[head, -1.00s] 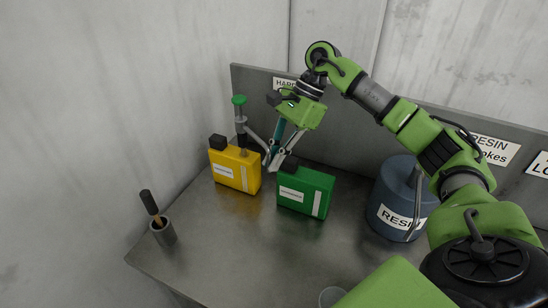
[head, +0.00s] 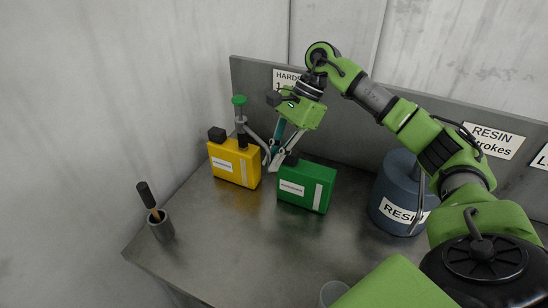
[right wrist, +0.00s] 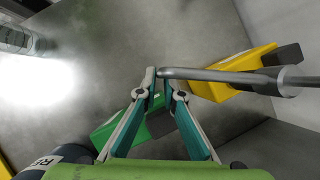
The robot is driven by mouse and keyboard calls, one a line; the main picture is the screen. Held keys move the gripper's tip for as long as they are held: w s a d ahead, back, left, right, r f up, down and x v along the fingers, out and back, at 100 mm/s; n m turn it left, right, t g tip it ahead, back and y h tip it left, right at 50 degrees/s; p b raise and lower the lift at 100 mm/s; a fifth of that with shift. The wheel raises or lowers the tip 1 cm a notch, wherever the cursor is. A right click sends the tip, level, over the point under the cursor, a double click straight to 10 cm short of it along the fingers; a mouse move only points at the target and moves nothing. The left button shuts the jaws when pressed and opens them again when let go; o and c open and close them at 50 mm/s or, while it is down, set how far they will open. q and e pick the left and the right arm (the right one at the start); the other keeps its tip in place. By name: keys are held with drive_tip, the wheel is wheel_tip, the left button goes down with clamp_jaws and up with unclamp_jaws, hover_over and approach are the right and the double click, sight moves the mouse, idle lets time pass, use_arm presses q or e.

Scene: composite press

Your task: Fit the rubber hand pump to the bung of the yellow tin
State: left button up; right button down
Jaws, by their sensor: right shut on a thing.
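The yellow tin (head: 232,166) stands upright at the back left of the bench, with a black cap and a black bung on top. The rubber hand pump (head: 239,118), grey with a green knob, stands upright over the bung at its right; I cannot tell whether it is fully seated. My right gripper (head: 273,160) is shut on the pump's slanting grey side tube. In the right wrist view the fingertips (right wrist: 160,76) close on the tube's end, with the pump's barrel (right wrist: 292,81) beside the yellow tin (right wrist: 232,76). My left gripper is not in view.
A green tin (head: 306,187) stands just right of and below the right fingertips. A blue resin drum (head: 395,190) is further right. A grey cup with a brush (head: 162,229) stands at the left edge, a clear cup (head: 333,293) at the front. The bench centre is clear.

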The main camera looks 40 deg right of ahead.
drive_tip(key=shift+f+b, duration=0.5)
drive_tip(key=shift+f, duration=0.1)
idle(1.0)
drive_tip(key=c, duration=2.1)
unclamp_jaws()
drive_tip(key=v, duration=1.2)
